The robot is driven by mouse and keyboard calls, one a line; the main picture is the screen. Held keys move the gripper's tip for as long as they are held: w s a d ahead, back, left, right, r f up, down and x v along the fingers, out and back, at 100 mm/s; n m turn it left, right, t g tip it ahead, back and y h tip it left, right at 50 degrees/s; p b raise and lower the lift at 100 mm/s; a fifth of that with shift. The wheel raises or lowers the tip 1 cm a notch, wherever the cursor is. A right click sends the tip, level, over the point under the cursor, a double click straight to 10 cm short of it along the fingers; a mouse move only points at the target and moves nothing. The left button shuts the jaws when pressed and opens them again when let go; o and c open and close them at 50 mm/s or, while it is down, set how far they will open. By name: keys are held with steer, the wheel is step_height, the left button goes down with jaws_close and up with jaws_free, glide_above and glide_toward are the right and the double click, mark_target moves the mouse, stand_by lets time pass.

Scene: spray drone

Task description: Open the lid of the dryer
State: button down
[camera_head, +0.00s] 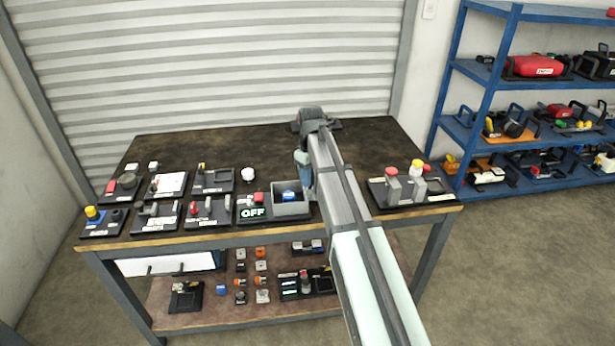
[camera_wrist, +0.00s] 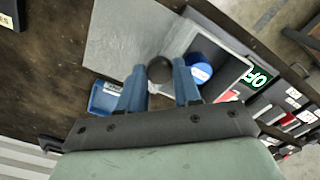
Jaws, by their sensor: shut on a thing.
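The dryer is a grey box (camera_head: 291,210) near the front of the table, with its top open and a blue round object (camera_head: 290,194) inside. In the wrist view, the box (camera_wrist: 226,50) and the blue object (camera_wrist: 201,70) also show. A flat grey lid (camera_wrist: 130,42) lies swung out beside the opening. My gripper (camera_wrist: 160,74) has its two blue fingers closed around the dark round knob (camera_wrist: 160,68) of the lid.
A green "OFF" display (camera_head: 253,213) and a red button (camera_head: 258,198) adjoin the box. Several panels with switches (camera_head: 155,215) fill the table's left side. A panel with red and yellow knobs (camera_head: 412,190) stands at right. A blue labelled part (camera_wrist: 104,98) lies near my left finger.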

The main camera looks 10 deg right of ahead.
steer(key=c, duration=0.8)
jaws_free()
step_height(320, 180, up, 14)
steer(key=shift+f, duration=0.1)
